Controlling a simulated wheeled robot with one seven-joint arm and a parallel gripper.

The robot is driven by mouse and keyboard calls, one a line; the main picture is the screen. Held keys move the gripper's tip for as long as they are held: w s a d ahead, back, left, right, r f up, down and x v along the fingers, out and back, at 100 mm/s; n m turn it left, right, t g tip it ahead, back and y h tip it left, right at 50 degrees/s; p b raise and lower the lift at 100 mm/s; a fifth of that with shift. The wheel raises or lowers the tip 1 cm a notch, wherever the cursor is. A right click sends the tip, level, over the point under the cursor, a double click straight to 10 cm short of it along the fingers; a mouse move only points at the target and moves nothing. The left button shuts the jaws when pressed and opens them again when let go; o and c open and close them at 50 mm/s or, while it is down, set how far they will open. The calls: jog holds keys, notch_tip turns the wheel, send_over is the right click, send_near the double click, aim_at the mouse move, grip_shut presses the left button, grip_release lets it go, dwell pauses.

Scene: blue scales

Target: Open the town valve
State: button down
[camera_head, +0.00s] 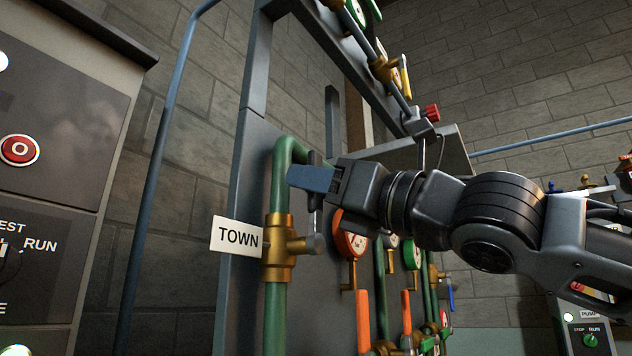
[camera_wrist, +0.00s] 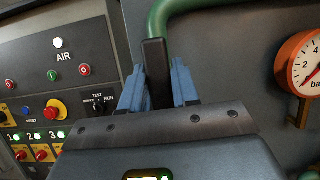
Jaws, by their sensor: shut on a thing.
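The town valve (camera_head: 279,247) is a brass body on a vertical green pipe (camera_head: 275,300), beside a white "TOWN" label (camera_head: 237,236). Its dark lever (camera_head: 315,220) stands upright from the stem on the right side of the body, roughly in line with the pipe. My gripper (camera_head: 314,180) reaches in from the right and is shut on the upper part of the lever, above the brass body. In the wrist view the dark lever (camera_wrist: 156,65) stands between the two blue fingers of my gripper (camera_wrist: 158,88). The near finger hides part of the lever in the head view.
A control cabinet (camera_head: 60,110) with buttons and a TEST/RUN switch stands at left. Orange gauges (camera_head: 350,242), more pipes and valves crowd the panel below and right of my gripper. A red-knobbed fitting (camera_head: 430,113) and a grey shelf (camera_head: 450,150) are above my arm.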

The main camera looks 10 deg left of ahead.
jog(key=c, duration=0.9)
grip_release()
jog(key=shift+v, duration=3.9)
